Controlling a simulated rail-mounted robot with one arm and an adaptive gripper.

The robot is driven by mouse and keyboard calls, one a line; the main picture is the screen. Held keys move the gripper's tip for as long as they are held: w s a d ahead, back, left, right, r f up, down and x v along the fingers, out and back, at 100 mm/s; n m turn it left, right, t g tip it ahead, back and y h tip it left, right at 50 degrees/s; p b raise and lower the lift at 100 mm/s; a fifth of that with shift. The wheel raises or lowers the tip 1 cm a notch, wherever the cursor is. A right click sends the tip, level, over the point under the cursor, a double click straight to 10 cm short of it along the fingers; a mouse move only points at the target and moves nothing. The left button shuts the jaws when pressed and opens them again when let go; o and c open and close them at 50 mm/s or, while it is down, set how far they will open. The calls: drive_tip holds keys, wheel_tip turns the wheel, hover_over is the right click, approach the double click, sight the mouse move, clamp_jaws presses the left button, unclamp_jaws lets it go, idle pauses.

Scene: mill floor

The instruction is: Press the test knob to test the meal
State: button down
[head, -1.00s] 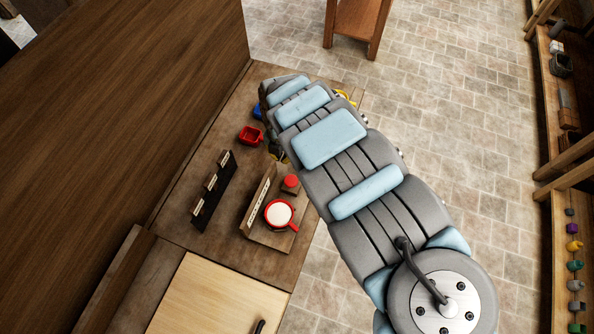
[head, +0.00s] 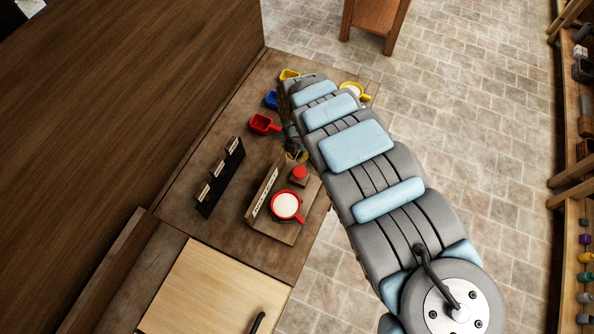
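The red test knob (head: 299,172) sits on a small wooden block at the back of a wooden stand (head: 270,228) on the bench. A red-handled round cup (head: 286,205) holding pale meal stands on the same stand, in front of the knob. My gripper (head: 293,149) is largely hidden under my arm, just beyond the knob in the picture. A bit of it shows, seemingly apart from the knob. Its fingers cannot be made out, so I cannot tell whether it is open or shut.
A red scoop (head: 263,124), a blue scoop (head: 271,100) and a yellow scoop (head: 289,75) lie on the bench. A yellow cup with pale meal (head: 352,91) is beyond my arm. A dark rack with labels (head: 220,180) stands left of the stand. A tall wooden panel (head: 130,90) borders the bench.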

sight(297, 172)
drive_tip(key=shift+f, duration=4.9)
